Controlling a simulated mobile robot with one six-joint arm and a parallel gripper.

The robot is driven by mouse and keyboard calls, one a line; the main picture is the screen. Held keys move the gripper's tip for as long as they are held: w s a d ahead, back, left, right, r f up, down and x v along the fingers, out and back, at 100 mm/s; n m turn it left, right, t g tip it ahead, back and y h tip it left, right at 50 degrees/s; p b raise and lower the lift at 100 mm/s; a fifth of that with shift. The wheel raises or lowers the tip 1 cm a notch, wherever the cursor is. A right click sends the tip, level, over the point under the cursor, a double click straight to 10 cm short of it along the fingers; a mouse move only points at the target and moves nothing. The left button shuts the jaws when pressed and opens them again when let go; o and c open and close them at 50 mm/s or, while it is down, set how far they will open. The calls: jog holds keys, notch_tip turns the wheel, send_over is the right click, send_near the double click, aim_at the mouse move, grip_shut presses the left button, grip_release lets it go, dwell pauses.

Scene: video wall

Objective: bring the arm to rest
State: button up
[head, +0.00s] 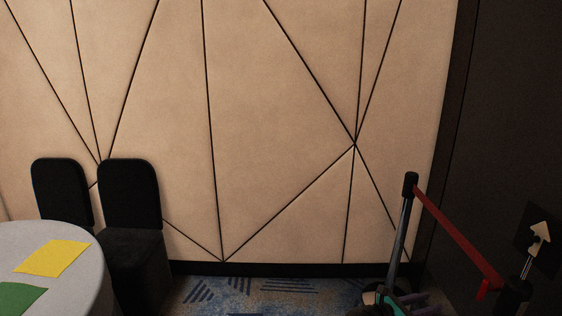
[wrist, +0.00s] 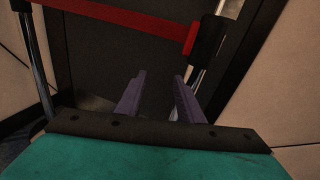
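My gripper (wrist: 160,75) shows in the wrist view as two purple fingers standing apart with nothing between them. Behind them are a dark panel and part of a barrier post. In the head view my gripper (head: 424,300) is low at the right, near the foot of a barrier post, and partly cut off by the bottom edge. Its fingertips are too small there to make out.
Barrier posts (head: 397,238) with a red belt (head: 455,235) stand close to my gripper. Black chairs (head: 131,195) and a round table (head: 85,240) with yellow (head: 54,258) and green sheets (head: 18,298) are left. Patterned carpet (head: 250,293) is open between.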

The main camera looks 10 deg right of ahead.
jog(key=s+a+f+m+g+y, duration=0.15)
jog(key=s+a+f+y, duration=0.3)
jog(key=a+f, duration=0.8)
jog(key=s+a+f+m+g+y, duration=0.1)
jog(key=s+a+f+m+y, duration=0.5)
jog(key=f, duration=1.1)
jog(key=s+a+f+m+g+y, duration=0.1)
jog(key=s+a+f+m+y, duration=0.1)
jog(key=a, duration=0.5)
jog(key=s+a+f+m+g+y, duration=0.1)
jog(key=s+a+f+m, duration=0.3)
jog(key=a, duration=0.4)
jog(key=s+a+f+m+g+y, duration=0.2)
jog(key=s+a+m, duration=0.3)
jog(key=a, duration=0.3)
jog(key=shift+s+f+m+y, duration=0.25)
jog(key=shift+f+m+y, duration=0.3)
jog(key=shift+f+y, duration=0.3)
